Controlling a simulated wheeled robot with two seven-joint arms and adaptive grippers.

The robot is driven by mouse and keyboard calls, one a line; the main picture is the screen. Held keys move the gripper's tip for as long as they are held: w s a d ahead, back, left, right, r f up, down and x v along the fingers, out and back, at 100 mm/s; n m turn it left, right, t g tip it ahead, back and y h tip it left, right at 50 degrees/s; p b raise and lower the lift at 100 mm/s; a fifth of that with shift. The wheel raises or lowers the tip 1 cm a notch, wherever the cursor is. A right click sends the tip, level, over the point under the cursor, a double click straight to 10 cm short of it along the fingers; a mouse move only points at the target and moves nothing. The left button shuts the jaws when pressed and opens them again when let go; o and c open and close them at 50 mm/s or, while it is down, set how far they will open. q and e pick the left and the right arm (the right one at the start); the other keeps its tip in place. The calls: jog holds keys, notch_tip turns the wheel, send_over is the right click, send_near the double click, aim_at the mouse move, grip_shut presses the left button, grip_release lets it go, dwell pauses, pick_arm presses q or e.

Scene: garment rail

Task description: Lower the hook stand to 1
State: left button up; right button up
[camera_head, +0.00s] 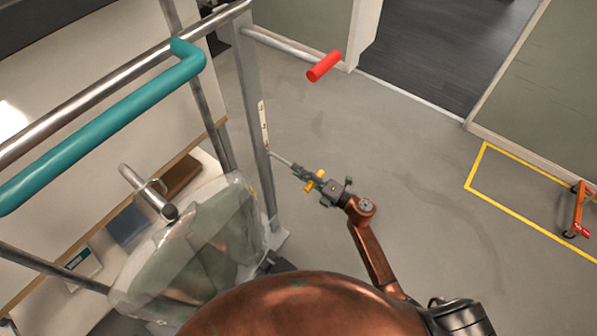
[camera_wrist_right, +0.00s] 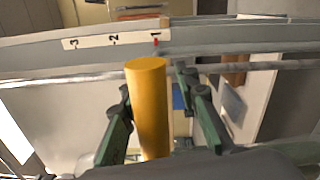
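The hook stand's grey upright post (camera_head: 253,110) carries a white scale label (camera_head: 263,125). In the right wrist view the scale (camera_wrist_right: 115,41) reads 3, 2, 1, and a small red pointer (camera_wrist_right: 156,42) is at the 1. A yellow cylindrical handle (camera_wrist_right: 149,105) stands out in front of it; it also shows in the head view (camera_head: 309,186), by a thin rod from the post. My right gripper (camera_wrist_right: 155,100) has its fingers apart on either side of the handle, with a visible gap on the right. Contact on the left is unclear. My left gripper is out of view.
A rod with a red grip (camera_head: 324,66) juts from the upper post. A teal bar (camera_head: 110,120) and metal rail (camera_head: 110,78) run at left, above a clear garment cover (camera_head: 205,245). Floor at right is open, with yellow tape (camera_head: 520,213) and an orange stand (camera_head: 579,208).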

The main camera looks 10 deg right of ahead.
jog(key=v, duration=1.1)
jog(key=shift+s, duration=0.25)
jog(key=shift+d, duration=0.1)
jog(key=s+d+f+m+h, duration=0.1)
jog(key=d+f+m+h, duration=0.2)
jog(key=d+f+m, duration=0.5)
jog(key=s+d+f+m+h, duration=0.1)
jog(key=f+m+h, duration=0.25)
jog(key=f, duration=0.85)
jog(key=s+d+f+m+g+h, duration=0.1)
jog(key=s+d+f+m+h, duration=0.2)
jog(key=f, duration=0.5)
jog(key=s+d+f+m+g+h, duration=0.1)
jog(key=s+f+m+g, duration=0.15)
jog(key=s+f, duration=0.4)
jog(key=s+d+f+m+g+h, duration=0.15)
jog(key=s+f+m+g, duration=0.35)
jog(key=s+f, duration=1.2)
jog(key=s+a+f+m+g, duration=0.1)
jog(key=s+f+m+g, duration=0.1)
jog(key=s, duration=1)
jog(key=s+a+f+m+g, duration=0.1)
jog(key=s+f, duration=0.3)
jog(key=s, duration=0.7)
jog(key=shift+s+a+m+g, duration=0.25)
jog(key=shift+s+m+g, duration=0.15)
jog(key=shift+m+g, duration=0.5)
